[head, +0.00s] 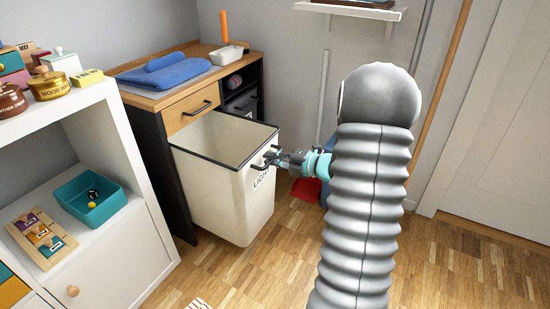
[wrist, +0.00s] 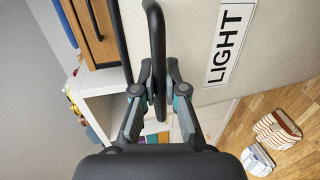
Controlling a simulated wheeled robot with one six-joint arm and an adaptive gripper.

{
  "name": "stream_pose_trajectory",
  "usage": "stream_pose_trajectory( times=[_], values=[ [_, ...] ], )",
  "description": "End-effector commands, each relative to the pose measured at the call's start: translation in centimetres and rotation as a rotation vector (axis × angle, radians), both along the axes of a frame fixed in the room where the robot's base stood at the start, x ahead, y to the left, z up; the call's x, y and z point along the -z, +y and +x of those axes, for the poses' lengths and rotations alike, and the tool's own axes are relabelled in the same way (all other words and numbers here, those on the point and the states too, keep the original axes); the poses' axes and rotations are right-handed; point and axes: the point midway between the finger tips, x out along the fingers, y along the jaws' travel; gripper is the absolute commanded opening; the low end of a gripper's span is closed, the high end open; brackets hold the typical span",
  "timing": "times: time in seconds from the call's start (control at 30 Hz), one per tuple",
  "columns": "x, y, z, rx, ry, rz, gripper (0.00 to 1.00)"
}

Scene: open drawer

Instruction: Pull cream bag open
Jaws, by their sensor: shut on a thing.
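The cream bag (head: 215,190) is a tall, dark-rimmed laundry bin under the wooden cabinet's drawer. It stands well out from the cabinet front, with its empty-looking inside in view from above. Its front carries a LIGHT label (wrist: 228,45) and a dark bar handle (wrist: 155,30). My gripper (wrist: 159,88) is shut on this handle, with one finger on each side of the bar. In the head view my gripper (head: 279,157) is at the bag's front right, and my arm hides some of the floor behind it.
The cabinet's wooden drawer (head: 192,108) is above the bag. A white shelf unit (head: 135,160) with a teal tray (head: 112,209) stands close on the left. A red thing (head: 305,190) lies on the floor behind my gripper. Wooden floor (head: 455,265) is clear at the right.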

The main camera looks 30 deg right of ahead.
Motion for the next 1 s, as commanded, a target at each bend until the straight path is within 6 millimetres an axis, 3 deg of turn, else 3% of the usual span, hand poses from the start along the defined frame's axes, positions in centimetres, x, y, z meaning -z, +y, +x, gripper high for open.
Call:
stream_pose_trajectory(
  times=[0.1,0.13,0.23,0.67,1.0],
  values=[
    [0.0,0.0,0.0,0.000,-0.001,0.001,0.00],
    [0.0,0.0,0.0,0.000,-0.001,0.001,0.13],
    [0.0,-0.1,0.0,0.001,-0.001,0.000,0.37],
    [-0.2,-0.7,-0.7,0.004,-0.002,0.000,0.37],
    [-1.4,-4.1,-5.7,0.006,-0.001,0.000,0.37]
  ],
)
